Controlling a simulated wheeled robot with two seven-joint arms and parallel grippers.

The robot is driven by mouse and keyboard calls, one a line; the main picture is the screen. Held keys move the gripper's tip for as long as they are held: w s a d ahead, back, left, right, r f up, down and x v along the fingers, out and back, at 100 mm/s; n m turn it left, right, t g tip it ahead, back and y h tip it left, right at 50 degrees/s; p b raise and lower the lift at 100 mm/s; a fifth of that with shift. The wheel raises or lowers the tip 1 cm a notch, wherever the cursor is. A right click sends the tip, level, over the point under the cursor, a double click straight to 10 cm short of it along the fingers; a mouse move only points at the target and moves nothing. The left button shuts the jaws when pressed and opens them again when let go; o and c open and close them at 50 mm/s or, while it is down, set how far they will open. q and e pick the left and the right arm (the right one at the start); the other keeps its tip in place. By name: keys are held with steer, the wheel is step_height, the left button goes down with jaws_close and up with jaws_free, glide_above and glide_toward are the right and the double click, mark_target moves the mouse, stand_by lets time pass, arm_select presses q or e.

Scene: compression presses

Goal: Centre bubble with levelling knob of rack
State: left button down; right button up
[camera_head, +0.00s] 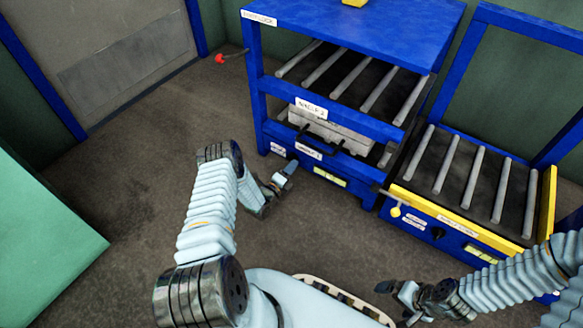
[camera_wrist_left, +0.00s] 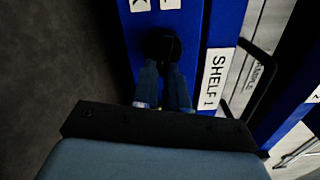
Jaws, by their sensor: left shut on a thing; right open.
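The blue rack (camera_head: 355,20) stands at the top centre of the head view, with roller shelves and a pale slab inside. My left gripper (camera_head: 289,170) is at its lower front left. In the left wrist view, my left gripper's (camera_wrist_left: 162,68) fingers are shut on a round black knob (camera_wrist_left: 160,44) on the blue front panel, beside the SHELF 1 label. In the head view the gripper hides the knob. A small pale yellow-green level window (camera_head: 330,177) is on the rack's lower front; its bubble is too small to make out. My right gripper (camera_head: 396,291) is open, low and right of centre.
A yellow-fronted roller table (camera_head: 450,213) with a black knob (camera_head: 437,233) and its own level window (camera_head: 482,254) adjoins the rack's right. A green surface (camera_head: 40,225) is at left. The floor between is clear.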

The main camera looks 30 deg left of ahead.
arm_select(q)
steer(key=shift+a+f+m+b, duration=0.1)
steer(key=shift+f+m+b, duration=0.05)
steer(key=shift+m, duration=0.8)
steer(key=shift+a+f+m+b, duration=0.1)
steer(key=shift+f+m+b, duration=0.05)
steer(key=shift+m, duration=0.8)
steer(key=c, duration=1.2)
jaws_free()
steer(key=shift+o, duration=0.2)
steer(key=s, duration=0.4)
steer(key=s+p, duration=0.1)
steer(key=s, duration=0.3)
steer(key=s+p, duration=0.1)
steer(key=s, duration=0.3)
steer(key=shift+s+a, duration=0.2)
steer(key=shift+a, duration=0.2)
steer(key=shift+s+a+p, duration=0.1)
steer(key=shift+s+p, duration=0.2)
steer(key=shift+s, duration=0.35)
